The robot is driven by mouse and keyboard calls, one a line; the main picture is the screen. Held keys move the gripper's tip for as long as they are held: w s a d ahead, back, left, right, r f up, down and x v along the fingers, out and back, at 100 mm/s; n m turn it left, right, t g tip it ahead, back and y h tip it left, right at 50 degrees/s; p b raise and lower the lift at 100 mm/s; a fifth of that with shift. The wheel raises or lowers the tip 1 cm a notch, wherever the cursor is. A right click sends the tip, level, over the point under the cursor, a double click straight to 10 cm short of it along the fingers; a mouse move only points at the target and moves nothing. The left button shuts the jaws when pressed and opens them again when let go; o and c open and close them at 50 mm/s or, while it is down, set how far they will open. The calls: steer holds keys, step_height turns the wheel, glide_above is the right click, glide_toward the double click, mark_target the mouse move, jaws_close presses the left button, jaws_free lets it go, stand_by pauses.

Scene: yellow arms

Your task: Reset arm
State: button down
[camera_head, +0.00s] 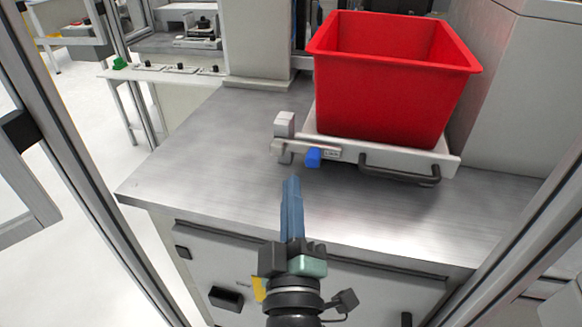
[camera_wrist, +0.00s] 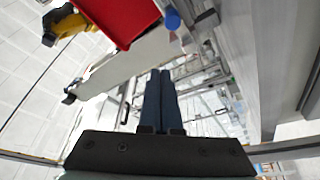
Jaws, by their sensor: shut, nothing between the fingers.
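My gripper (camera_head: 291,181) has two long blue-grey fingers that lie together, shut and empty. In the head view it points away from me over the front of the metal counter (camera_head: 215,150). The fingertips appear short of the blue knob (camera_head: 313,157) in the picture and apart from it. The wrist view also shows my gripper (camera_wrist: 160,72) with its fingers side by side and nothing between them.
A red bin (camera_head: 385,90) sits on a white tray (camera_head: 452,161) with a dark handle (camera_head: 400,172) at the counter's back right. Metal frame posts (camera_head: 85,195) stand at both sides. The counter's left part is clear. The wrist view shows the red bin (camera_wrist: 118,18).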

steer(key=s+r+m+t+p, duration=0.2)
steer(key=r+p, duration=0.5)
steer(key=r, duration=1.2)
steer(key=s+r+m+t+p, duration=0.2)
steer(key=r+p, duration=0.6)
steer(key=r, duration=1.1)
steer(key=s+r+m+t+p, duration=0.3)
steer(key=s+r+m+p, duration=0.2)
steer(key=r, duration=1.4)
steer(key=shift+s+a+r+m+p, duration=0.3)
steer(key=shift+m+p, duration=0.5)
steer(key=shift+p, duration=0.45)
